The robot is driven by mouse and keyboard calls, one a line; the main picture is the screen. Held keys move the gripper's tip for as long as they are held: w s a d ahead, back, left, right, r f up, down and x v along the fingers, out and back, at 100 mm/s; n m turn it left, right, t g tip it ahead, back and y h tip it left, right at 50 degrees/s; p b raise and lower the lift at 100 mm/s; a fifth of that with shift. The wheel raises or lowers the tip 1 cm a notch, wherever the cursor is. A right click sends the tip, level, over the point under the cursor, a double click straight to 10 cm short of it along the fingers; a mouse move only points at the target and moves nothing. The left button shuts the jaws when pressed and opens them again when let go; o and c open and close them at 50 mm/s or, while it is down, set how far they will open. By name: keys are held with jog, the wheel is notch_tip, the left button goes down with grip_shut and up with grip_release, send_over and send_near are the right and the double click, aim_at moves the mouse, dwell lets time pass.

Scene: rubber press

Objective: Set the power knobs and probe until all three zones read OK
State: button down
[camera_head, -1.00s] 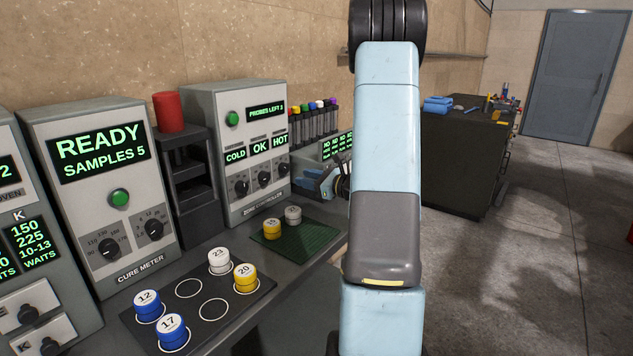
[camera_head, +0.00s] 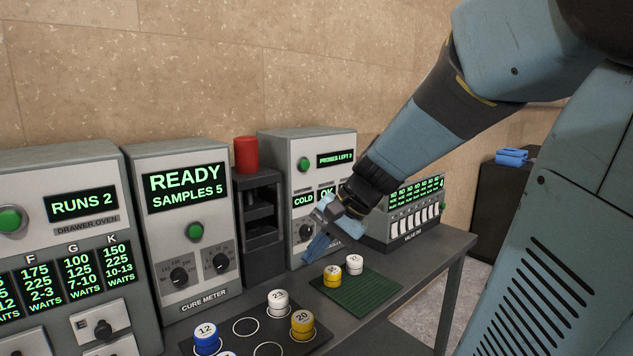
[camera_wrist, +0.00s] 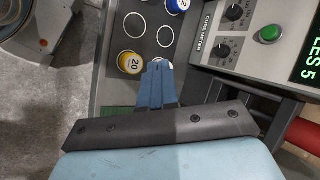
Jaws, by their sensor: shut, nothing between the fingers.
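The zone controller (camera_head: 275,170) is a grey box with a green button, a display reading "PROBES LEFT 3", and zone displays. The left zone reads COLD and the middle one OK; the right one is hidden by my arm. Its left knob (camera_head: 306,232) shows, and the other knobs are hidden behind my gripper. My gripper (camera_head: 316,250) is shut and empty, in front of the controller's lower part, above the table. Contact with a knob cannot be told. In the wrist view its blue fingers (camera_wrist: 158,85) are together, above the sample mat.
The cure meter (camera_head: 140,160) reads READY, SAMPLES 5. The drawer oven (camera_head: 60,165) reads RUNS 2. A black rack (camera_head: 262,255) with a red cylinder (camera_head: 246,154) stands left of the controller. Several numbered pucks sit on a black mat and green mat (camera_head: 375,287).

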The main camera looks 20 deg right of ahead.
jog(key=s+d+r+n+t+h, duration=0.2)
jog(key=s+n+h, duration=0.4)
jog(key=s, duration=0.3)
jog(key=shift+s+d+r+n+t, duration=0.4)
jog(key=shift+d+r+n, duration=0.2)
jog(key=shift+r+n, duration=0.3)
